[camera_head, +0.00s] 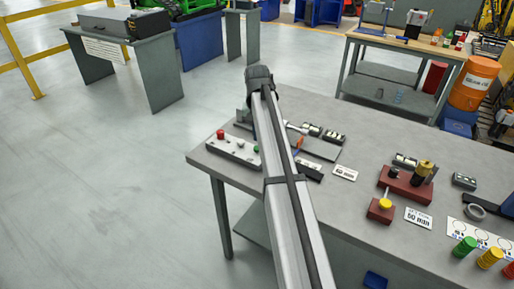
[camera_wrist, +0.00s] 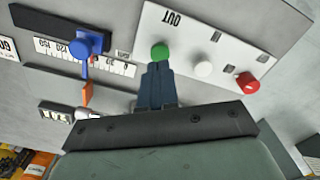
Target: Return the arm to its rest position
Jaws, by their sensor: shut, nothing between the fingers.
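My gripper (camera_wrist: 158,72) is shut and empty in the wrist view. Its two dark fingers lie together, with their tips at the lower edge of a green button (camera_wrist: 160,52); I cannot tell whether they touch it. The button sits on a white control panel (camera_wrist: 225,45) marked OUT, beside a white button (camera_wrist: 203,68) and a red button (camera_wrist: 246,83). In the head view my arm reaches out over the workbench (camera_head: 345,210), and its links hide the gripper's fingers. The panel (camera_head: 233,148) shows there left of the arm.
Right of my arm stand a dark red fixture (camera_head: 405,187), a yellow-knobbed block (camera_head: 380,211) and coloured stacks (camera_head: 465,247). Open floor (camera_head: 90,190) lies left.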

